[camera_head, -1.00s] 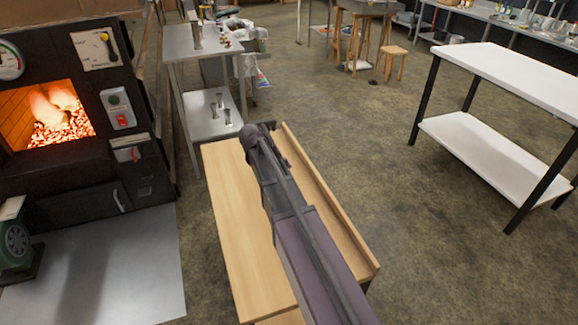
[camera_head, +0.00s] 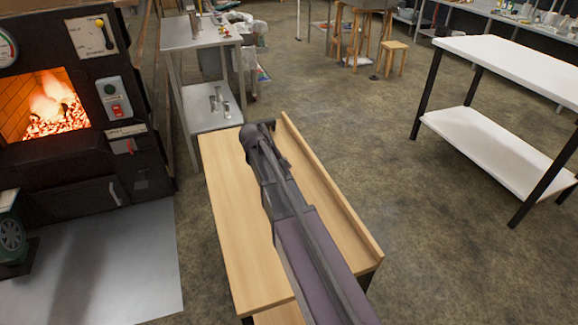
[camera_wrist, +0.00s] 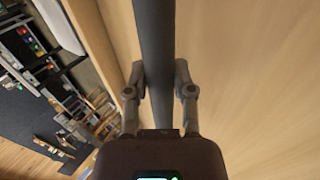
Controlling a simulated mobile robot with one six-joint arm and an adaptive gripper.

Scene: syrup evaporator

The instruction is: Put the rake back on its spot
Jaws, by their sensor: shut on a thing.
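The rake (camera_wrist: 155,45) shows in the wrist view as a dark, straight bar running from the top edge down between my fingers. My gripper (camera_wrist: 160,92) is shut on it, with one finger on each side. The rake's ends are out of the wrist view. In the head view my arm reaches over a light wooden table (camera_head: 235,220) and hides most of my gripper (camera_head: 262,130) and the rake. The table's pale wood lies behind the bar in the wrist view. I cannot tell whether the rake touches it.
A lit furnace (camera_head: 45,105) stands at left, with a green scale (camera_head: 12,235) in front. A metal shelf table (camera_head: 205,118) stands beyond the wooden table. A white two-tier table (camera_head: 490,60) is at right. The floor (camera_head: 370,140) between is clear.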

